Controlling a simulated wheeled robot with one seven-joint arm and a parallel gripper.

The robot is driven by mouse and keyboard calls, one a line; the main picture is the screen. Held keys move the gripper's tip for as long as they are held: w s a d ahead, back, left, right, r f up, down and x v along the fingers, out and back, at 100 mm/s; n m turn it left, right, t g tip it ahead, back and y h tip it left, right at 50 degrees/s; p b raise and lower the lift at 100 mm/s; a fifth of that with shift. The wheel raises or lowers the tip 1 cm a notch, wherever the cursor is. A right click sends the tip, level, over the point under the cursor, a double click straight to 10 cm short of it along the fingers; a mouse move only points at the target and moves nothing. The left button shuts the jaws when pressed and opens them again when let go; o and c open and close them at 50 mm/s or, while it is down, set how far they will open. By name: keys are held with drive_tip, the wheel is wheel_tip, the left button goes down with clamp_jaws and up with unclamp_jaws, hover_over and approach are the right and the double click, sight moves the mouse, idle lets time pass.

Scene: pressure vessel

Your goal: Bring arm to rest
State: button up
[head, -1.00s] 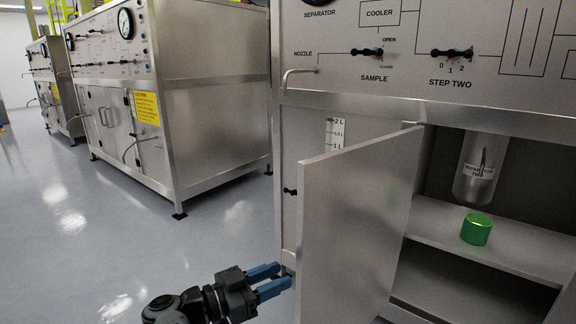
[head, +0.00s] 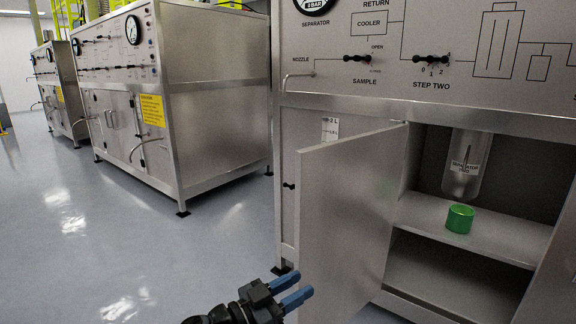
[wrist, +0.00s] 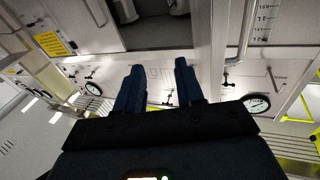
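My gripper (head: 294,289) is low in the head view, left of and in front of the open cabinet door (head: 345,215). Its two blue fingers are apart with nothing between them. In the wrist view my gripper (wrist: 157,84) also shows open and empty, with the cabinet fronts beyond it appearing upside down. The fingers look close to the door's lower edge; I cannot tell whether they touch it.
The open cabinet holds a green cup (head: 459,218) on a shelf (head: 420,212), under a clear vessel (head: 466,165) labelled separator two. Another steel cabinet (head: 215,120) stands at the left. The floor (head: 120,240) between is clear.

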drive_tip(key=s+d+f+n+t+y, duration=0.1)
drive_tip(key=s+d+f+n+t, duration=0.2)
drive_tip(key=d, duration=0.7)
drive_tip(key=s+d+f+n+t+y, duration=0.1)
drive_tip(key=s+d+f+t, duration=0.35)
drive_tip(key=d, duration=0.65)
drive_tip(key=s+d+r+n+t+y, duration=0.15)
drive_tip(key=s+n+y, duration=0.35)
drive_tip(key=s, duration=0.6)
drive_tip(key=s+d+n+t+y, duration=0.2)
drive_tip(key=s+d+n+y, duration=0.15)
drive_tip(key=s+y, duration=0.55)
drive_tip(key=s+a+r+g, duration=0.2)
drive_tip(key=s+r, duration=0.1)
drive_tip(key=s, duration=0.5)
drive_tip(key=s+a+r+g, duration=0.2)
drive_tip(key=s+r, duration=0.2)
drive_tip(key=s, duration=0.3)
drive_tip(key=s+a+r+g, duration=0.2)
drive_tip(key=s+r+g, duration=0.1)
drive_tip(key=s, duration=0.5)
wheel_tip(320, 180, up, 22)
drive_tip(key=p, duration=2.2)
drive_tip(key=shift+w, duration=0.2)
drive_tip(key=shift+d, duration=0.15)
